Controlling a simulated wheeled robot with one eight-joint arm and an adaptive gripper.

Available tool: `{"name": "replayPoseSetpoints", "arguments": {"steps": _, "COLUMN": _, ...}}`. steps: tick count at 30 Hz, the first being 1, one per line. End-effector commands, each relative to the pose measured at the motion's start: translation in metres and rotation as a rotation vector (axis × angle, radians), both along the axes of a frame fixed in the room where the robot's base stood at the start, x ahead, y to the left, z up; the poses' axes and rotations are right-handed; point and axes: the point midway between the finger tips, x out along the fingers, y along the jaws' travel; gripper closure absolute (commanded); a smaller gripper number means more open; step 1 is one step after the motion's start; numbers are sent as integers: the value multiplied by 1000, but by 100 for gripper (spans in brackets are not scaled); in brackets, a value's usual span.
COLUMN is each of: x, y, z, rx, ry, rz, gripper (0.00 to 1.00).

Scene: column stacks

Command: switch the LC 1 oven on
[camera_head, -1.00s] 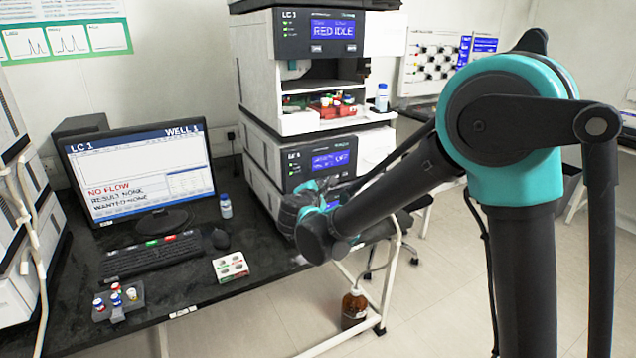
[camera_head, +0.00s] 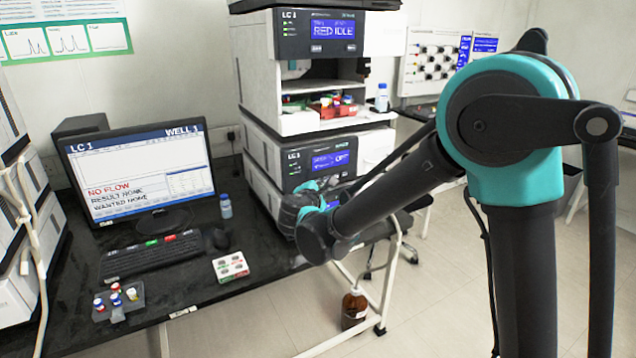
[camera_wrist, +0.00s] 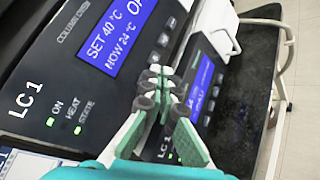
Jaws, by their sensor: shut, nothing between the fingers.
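The LC 1 oven is the dark-fronted unit (camera_head: 296,168) in the middle of the instrument stack in the head view. Its panel (camera_wrist: 30,78) fills the upper left of the wrist view, marked LC 1 and column oven. My gripper (camera_wrist: 163,88) is shut and empty, in front of the panel's screen end.
Another LC 1 unit with a blue screen (camera_wrist: 204,90) lies beyond the fingers. Above the oven is an open bay with a red vial tray (camera_head: 335,110).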

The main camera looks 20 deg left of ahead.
Motion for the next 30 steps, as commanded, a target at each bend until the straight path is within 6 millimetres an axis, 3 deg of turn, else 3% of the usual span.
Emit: {"name": "replayPoseSetpoints", "arguments": {"steps": 30, "x": 6, "y": 7, "z": 0, "rx": 0, "ry": 0, "rz": 0, "gripper": 100}}
